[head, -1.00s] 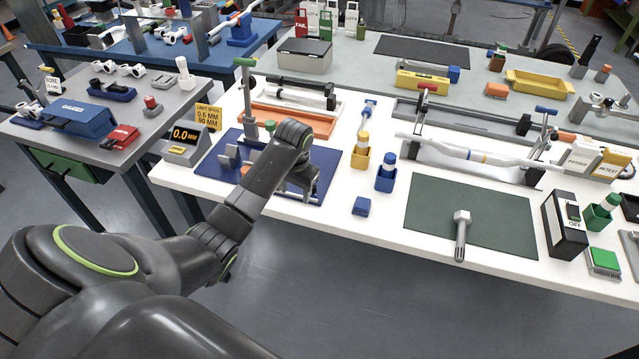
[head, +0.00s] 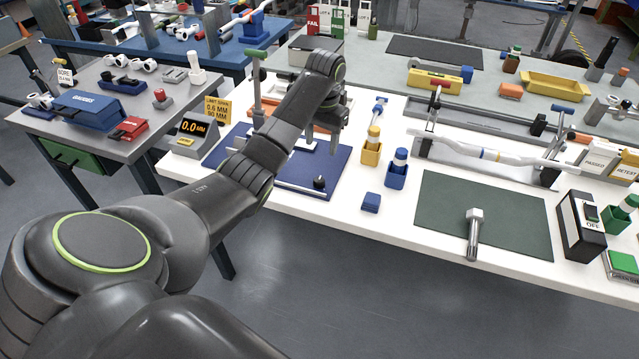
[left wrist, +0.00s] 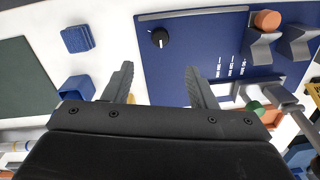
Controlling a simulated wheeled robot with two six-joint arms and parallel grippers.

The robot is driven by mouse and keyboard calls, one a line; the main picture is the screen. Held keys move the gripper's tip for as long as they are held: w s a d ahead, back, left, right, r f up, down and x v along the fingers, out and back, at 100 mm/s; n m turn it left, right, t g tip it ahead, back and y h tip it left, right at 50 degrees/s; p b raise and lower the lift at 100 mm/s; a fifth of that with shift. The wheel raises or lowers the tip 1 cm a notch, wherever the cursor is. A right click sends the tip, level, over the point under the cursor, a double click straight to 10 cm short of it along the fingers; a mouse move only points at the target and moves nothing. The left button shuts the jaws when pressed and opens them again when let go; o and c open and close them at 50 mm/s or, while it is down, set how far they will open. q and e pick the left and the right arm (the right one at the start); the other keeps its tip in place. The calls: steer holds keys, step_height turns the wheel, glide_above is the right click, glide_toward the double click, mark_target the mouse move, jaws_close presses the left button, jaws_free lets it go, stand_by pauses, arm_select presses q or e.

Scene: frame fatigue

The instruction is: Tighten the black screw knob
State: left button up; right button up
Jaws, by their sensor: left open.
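The black knob (head: 319,183) sits near the front right corner of the blue plate (head: 340,165). In the left wrist view the black knob (left wrist: 160,38) shows from above with a white line on its top, near the blue plate's edge. My left gripper (head: 325,138) is raised over the far right part of the blue plate, behind the knob in the head view. Its two fingers (left wrist: 160,72) are apart with nothing between them, and the knob lies beyond the fingertips. My arm hides part of the plate. My right gripper is not in view.
A blue block (head: 371,202), a yellow holder (head: 371,153) and a blue holder (head: 396,175) stand right of the plate. A bolt (head: 474,235) lies on the green mat (head: 430,210). A green-topped post (head: 256,85) rises at the plate's left. White table shows between plate and mat.

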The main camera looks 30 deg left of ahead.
arm_select(q)
steer(key=b, duration=0.3)
glide_toward(319, 180)
steer(key=shift+f, duration=0.1)
steer(key=f, duration=0.8)
steer(key=shift+a+f+p, duration=0.2)
steer(key=shift+f+p, duration=0.1)
steer(key=shift+p, duration=0.1)
steer(key=shift+c, duration=0.2)
steer(key=c, duration=0.9)
